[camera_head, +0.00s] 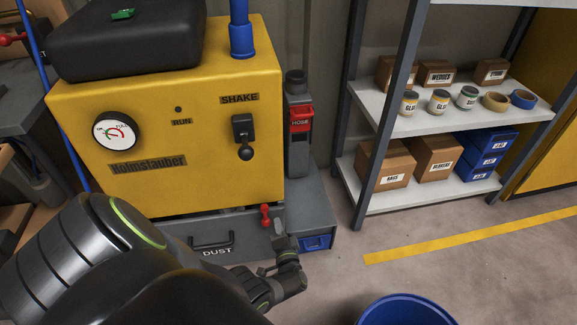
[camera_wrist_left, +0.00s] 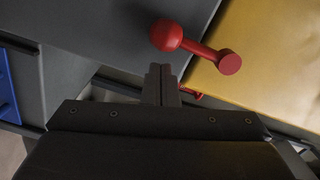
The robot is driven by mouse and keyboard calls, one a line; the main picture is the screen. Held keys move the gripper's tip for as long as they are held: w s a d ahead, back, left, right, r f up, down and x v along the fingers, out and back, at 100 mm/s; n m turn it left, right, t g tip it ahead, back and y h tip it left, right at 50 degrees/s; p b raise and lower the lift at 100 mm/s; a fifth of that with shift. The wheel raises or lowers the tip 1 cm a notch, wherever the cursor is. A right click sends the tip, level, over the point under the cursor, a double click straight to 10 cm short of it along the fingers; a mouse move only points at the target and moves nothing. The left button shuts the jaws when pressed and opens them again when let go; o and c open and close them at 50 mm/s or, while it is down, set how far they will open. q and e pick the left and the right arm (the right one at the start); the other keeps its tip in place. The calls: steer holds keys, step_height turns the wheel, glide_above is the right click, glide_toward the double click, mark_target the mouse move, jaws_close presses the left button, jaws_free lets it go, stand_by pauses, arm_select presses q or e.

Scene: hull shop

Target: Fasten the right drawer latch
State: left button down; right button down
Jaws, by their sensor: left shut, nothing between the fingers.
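The red drawer latch (camera_head: 265,215) is at the right end of the grey drawer marked DUST (camera_head: 190,236), under the yellow machine. In the left wrist view the latch (camera_wrist_left: 205,48) has its round pivot on the yellow panel and its ball end over the dark grey surface. My left gripper (camera_head: 281,232) is just beside the latch in the head view. In the wrist view its fingertips (camera_wrist_left: 160,72) are shut and empty, just below the ball, apparently apart from it. A smaller red piece (camera_wrist_left: 191,93) shows behind the fingers. My right gripper is not in view.
The yellow machine (camera_head: 215,85) carries a gauge and a SHAKE lever (camera_head: 244,135). A grey hose holder (camera_head: 298,150) and a blue-fronted box (camera_head: 316,242) stand to its right. A blue bin (camera_head: 405,308) is at the front. Shelves (camera_head: 480,108) are at the right, with clear floor before them.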

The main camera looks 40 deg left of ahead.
arm_select(q)
steer(key=shift+s+a+f, duration=0.15)
steer(key=shift+s+a, duration=0.05)
steer(key=shift+s, duration=0.1)
steer(key=shift+s+a, duration=0.1)
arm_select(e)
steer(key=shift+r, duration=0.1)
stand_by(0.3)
